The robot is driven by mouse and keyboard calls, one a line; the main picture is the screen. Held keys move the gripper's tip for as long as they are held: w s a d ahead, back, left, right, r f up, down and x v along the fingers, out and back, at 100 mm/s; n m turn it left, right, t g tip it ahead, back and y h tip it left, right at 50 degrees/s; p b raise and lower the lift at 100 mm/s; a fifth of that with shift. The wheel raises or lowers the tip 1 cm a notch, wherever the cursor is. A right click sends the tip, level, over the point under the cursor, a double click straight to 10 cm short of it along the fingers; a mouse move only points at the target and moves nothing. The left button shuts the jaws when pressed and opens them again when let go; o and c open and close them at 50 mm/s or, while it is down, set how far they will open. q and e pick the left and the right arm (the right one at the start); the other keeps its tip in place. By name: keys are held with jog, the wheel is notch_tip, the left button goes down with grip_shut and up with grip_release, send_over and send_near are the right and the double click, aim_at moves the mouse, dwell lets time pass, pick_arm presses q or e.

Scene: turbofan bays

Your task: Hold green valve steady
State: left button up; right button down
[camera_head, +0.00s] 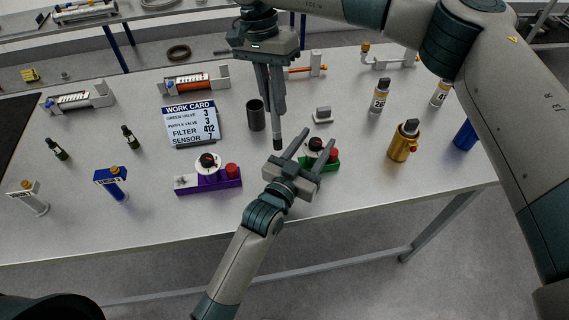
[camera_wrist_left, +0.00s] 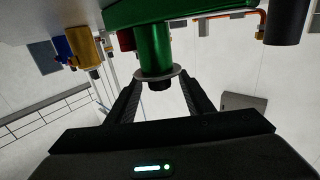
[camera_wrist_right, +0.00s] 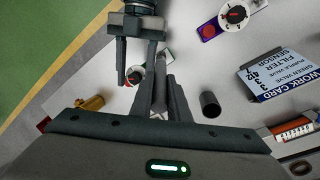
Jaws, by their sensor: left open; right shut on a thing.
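The green valve stands on the table right of centre, with its green base (camera_head: 332,165), a black-topped knob (camera_head: 315,143) and a red cap. In the left wrist view its green body (camera_wrist_left: 155,45) appears upside down above my fingers. My left gripper (camera_head: 318,138) is open, with a finger on either side of the knob; contact cannot be told. My right gripper (camera_head: 274,112) is shut on a dark rod-like tool (camera_head: 277,143) that points down, its tip left of the valve. The rod also shows between the fingers in the right wrist view (camera_wrist_right: 160,85).
A purple valve (camera_head: 208,182) stands to the left, below the work card (camera_head: 191,122). A dark cup (camera_head: 256,115) is just left of the right gripper. A gold canister (camera_head: 404,141) stands right of the green valve. The front table edge is close.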

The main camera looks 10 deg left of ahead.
pick_arm(q)
jog(key=v, duration=1.1)
jog(key=shift+s+a+f, duration=0.1)
jog(key=shift+s+a, duration=0.05)
jog(key=shift+s, duration=0.1)
pick_arm(e)
jog(key=shift+s, duration=0.15)
